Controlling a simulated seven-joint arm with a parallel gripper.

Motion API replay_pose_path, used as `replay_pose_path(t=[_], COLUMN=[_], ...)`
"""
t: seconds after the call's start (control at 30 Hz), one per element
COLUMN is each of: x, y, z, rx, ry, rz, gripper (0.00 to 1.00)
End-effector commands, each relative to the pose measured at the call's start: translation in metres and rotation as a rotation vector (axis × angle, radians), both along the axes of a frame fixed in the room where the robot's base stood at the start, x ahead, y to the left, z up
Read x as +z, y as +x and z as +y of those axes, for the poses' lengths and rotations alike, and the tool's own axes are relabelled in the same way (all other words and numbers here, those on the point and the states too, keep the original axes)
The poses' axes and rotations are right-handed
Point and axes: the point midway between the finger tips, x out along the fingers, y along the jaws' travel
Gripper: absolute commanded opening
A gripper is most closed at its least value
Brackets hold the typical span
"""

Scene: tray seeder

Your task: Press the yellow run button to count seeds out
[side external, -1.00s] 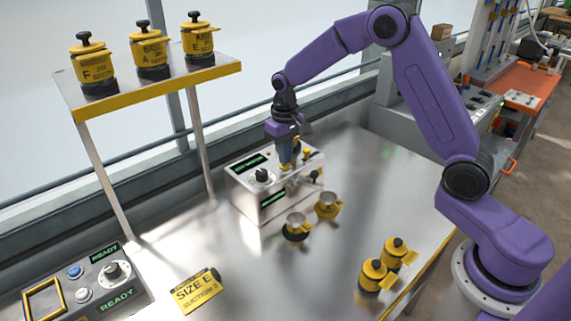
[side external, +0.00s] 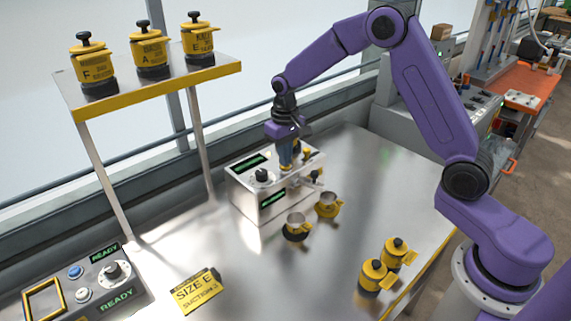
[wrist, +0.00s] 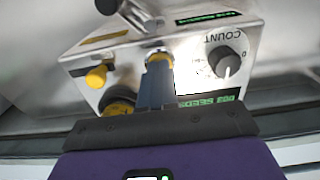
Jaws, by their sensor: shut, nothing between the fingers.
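The silver counting box (side external: 243,203) stands on the metal table, with a dark COUNT dial (side external: 261,175) and green-lit displays (side external: 272,198). My gripper (side external: 285,166) points down over the top of the box. In the wrist view, the shut fingers (wrist: 158,66) hold nothing and reach a round yellow button (wrist: 157,56). Only part of that button shows past the fingertips. The tips are at or just over it; I cannot tell whether it is pressed in. The COUNT dial (wrist: 225,62) sits to the right of the fingers.
A yellow knob (wrist: 96,76) is left of the fingers. Two lidded yellow canisters (side external: 373,275) (side external: 396,252) are front right; a shelf (side external: 150,85) holds three more. A control panel (side external: 130,292) is front left.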

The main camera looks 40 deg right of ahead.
Motion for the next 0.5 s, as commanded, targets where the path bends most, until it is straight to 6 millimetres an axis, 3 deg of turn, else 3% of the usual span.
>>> replay_pose_path(t=[0.5], x=[0.037], y=[0.001], z=[0.0], rx=[0.0], ry=[0.001], rz=[-0.003], gripper=[0.0])
